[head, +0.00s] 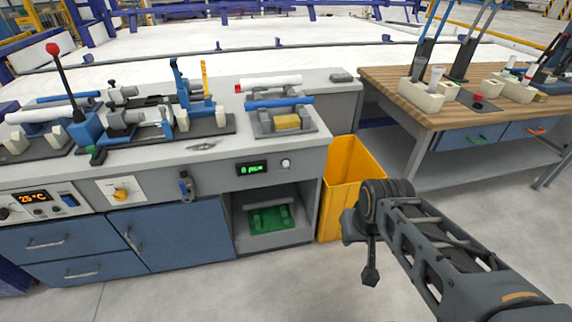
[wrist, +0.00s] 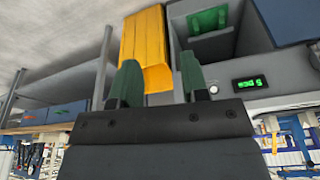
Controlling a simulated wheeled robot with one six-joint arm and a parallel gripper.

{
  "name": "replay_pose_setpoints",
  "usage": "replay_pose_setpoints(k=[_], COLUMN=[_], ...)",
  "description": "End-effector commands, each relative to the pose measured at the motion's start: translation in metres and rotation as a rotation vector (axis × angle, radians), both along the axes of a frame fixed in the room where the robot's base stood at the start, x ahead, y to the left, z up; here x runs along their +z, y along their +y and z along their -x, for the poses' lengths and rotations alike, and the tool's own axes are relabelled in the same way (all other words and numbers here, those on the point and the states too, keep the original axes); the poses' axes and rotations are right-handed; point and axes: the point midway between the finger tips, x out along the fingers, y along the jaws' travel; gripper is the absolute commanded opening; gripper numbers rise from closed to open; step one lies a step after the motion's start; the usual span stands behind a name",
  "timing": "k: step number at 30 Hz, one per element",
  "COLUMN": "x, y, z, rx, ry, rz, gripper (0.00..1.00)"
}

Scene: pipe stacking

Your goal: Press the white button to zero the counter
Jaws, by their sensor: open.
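The white button (head: 285,164) is a small round knob on the grey front panel of the bench, just right of the black counter display (head: 252,169) with green characters. The count digit is too small to read surely. In the wrist view, which is turned over, the button (wrist: 213,90) shows beside the right finger, next to the display (wrist: 249,82). My gripper (wrist: 159,75) is open and empty, with two dark green fingers apart. In the head view my gripper (head: 370,268) hangs in front and to the right of the button, apart from it.
A yellow bin (head: 345,190) stands right of the panel, near my gripper. Below the display is an open recess with a green tray (head: 268,220). Fixtures and pipes crowd the grey bench top. A wooden table (head: 440,112) stands at the right. The front floor is clear.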

Motion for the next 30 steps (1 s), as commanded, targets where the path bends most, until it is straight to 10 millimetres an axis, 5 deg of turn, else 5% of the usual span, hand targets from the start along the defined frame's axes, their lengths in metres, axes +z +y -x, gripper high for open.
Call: replay_pose_setpoints(k=[12,30], x=[0.0,0.0], y=[0.0,0.0], z=[0.0,0.0], rx=[0.0,0.0], ry=[0.0,0.0], rz=[0.0,0.0], gripper=[0.01,0.0])
